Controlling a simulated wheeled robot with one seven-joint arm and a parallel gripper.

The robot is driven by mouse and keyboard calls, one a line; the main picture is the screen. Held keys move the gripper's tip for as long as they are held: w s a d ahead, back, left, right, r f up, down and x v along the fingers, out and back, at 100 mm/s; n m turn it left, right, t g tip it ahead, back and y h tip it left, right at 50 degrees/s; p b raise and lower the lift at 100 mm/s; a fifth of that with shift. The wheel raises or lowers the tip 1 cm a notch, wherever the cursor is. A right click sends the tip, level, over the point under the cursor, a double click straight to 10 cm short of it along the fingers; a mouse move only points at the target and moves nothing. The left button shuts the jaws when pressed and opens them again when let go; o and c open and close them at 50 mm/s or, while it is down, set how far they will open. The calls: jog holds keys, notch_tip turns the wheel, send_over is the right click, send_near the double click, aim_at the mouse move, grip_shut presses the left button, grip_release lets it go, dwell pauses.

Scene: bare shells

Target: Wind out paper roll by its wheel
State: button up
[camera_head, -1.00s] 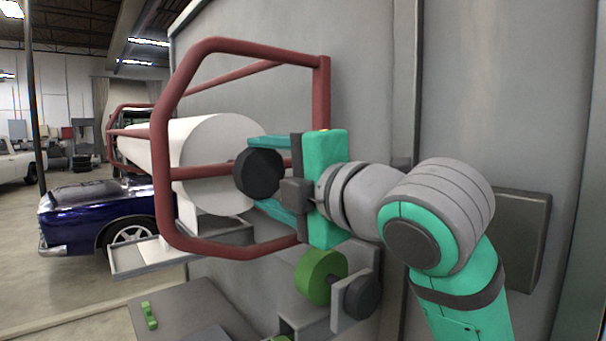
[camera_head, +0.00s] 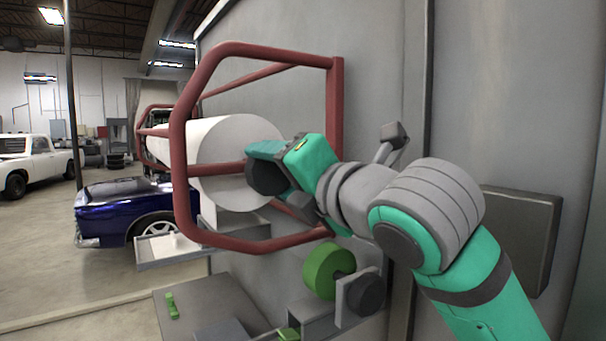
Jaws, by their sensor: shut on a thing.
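The white paper roll (camera_head: 221,143) lies lengthwise inside a dark red tubular frame (camera_head: 180,150) on the grey wall. Its dark round wheel (camera_head: 268,175) is at the near end of the roll, in front of its round face. The gripper is tilted, and part of the wheel is hidden behind the fingers.
A green wheel (camera_head: 328,270) and a dark knob (camera_head: 365,294) sit on a bracket below my gripper. A grey bench (camera_head: 215,305) with a small green handle (camera_head: 171,306) is at lower left. A grey box (camera_head: 520,236) is on the wall at right. A blue car (camera_head: 120,211) stands behind.

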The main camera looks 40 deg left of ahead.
jog(key=shift+s+f, duration=0.1)
jog(key=shift+f, duration=0.05)
dwell(0.4)
jog(key=o, duration=1.5)
jog(key=v, duration=1)
jog(key=shift+s+d, duration=0.15)
jog(key=shift+d, duration=0.2)
